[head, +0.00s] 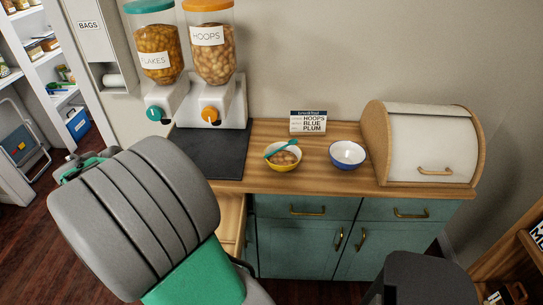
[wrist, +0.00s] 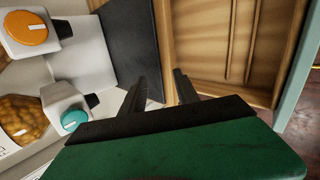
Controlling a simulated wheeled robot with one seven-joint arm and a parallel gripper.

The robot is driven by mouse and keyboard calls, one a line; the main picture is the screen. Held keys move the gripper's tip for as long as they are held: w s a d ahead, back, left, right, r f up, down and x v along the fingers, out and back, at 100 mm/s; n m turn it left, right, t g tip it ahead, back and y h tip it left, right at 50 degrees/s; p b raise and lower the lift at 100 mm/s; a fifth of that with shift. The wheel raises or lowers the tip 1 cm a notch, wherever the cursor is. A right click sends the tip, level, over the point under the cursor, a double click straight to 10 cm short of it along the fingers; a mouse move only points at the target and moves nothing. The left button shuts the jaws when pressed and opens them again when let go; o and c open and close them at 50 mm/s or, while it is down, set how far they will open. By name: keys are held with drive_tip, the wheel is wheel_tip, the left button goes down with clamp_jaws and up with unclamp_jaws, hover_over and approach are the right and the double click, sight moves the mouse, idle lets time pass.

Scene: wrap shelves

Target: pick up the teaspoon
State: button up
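The wrist view shows no spoon. My gripper (wrist: 160,88) is open and empty in the wrist view, its two dark fingers apart. It is over the seam between the dark mat (wrist: 128,45) and an open wooden drawer (wrist: 222,40). The visible part of the drawer holds dividers and no cutlery. In the head view my arm hides the gripper and much of the drawer (head: 231,216).
A blue-and-white bowl (head: 347,155), a menu card (head: 308,122) and a bread box (head: 425,143) stand on the counter (head: 258,183). Cereal dispensers (head: 211,100) stand behind the mat. Teal cabinets (head: 305,245) are below. A dark stool-like object (head: 425,278) is at the front right.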

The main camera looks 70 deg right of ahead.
sight(280, 148)
drive_tip(key=s+d+f+n+g+h, duration=0.1)
drive_tip(key=s+d+g, duration=0.1)
drive_tip(key=s+d, duration=0.2)
drive_tip(key=s+d+f+n+g+h+b, duration=0.1)
drive_tip(key=s+d+f+g, duration=0.1)
drive_tip(key=s+d, duration=0.2)
drive_tip(key=s+d+f+n+g+h+b, duration=0.1)
drive_tip(key=s+d, duration=0.3)
drive_tip(key=d, duration=0.4)
drive_tip(key=shift+s+d+f+n+g+h, duration=0.1)
drive_tip(key=shift+d+f+n+g+h, duration=0.1)
drive_tip(key=shift+f+n, duration=0.15)
drive_tip(key=shift+s+d+f+n+g+h, duration=0.1)
drive_tip(key=shift+f+n+g+h, duration=0.15)
drive_tip(key=shift+f, duration=0.1)
drive_tip(key=s+d+n+g, duration=0.1)
drive_tip(key=s, duration=0.2)
drive_tip(key=s+d+n+g+h, duration=0.1)
drive_tip(key=s+d, duration=0.1)
drive_tip(key=s, duration=0.1)
drive_tip(key=s+d+n+g+b, duration=0.1)
drive_tip(key=s+d, duration=0.1)
drive_tip(key=shift+s+n+g+h, duration=0.25)
drive_tip(key=shift+s+n+g, duration=0.1)
drive_tip(key=shift+s+n, duration=0.05)
drive_tip(key=x, duration=0.7)
drive_tip(key=shift+w+d+f+p, duration=0.1)
drive_tip(key=shift+d+f+p, duration=0.2)
drive_tip(key=shift+d, duration=0.05)
drive_tip(key=shift+c, duration=0.3)
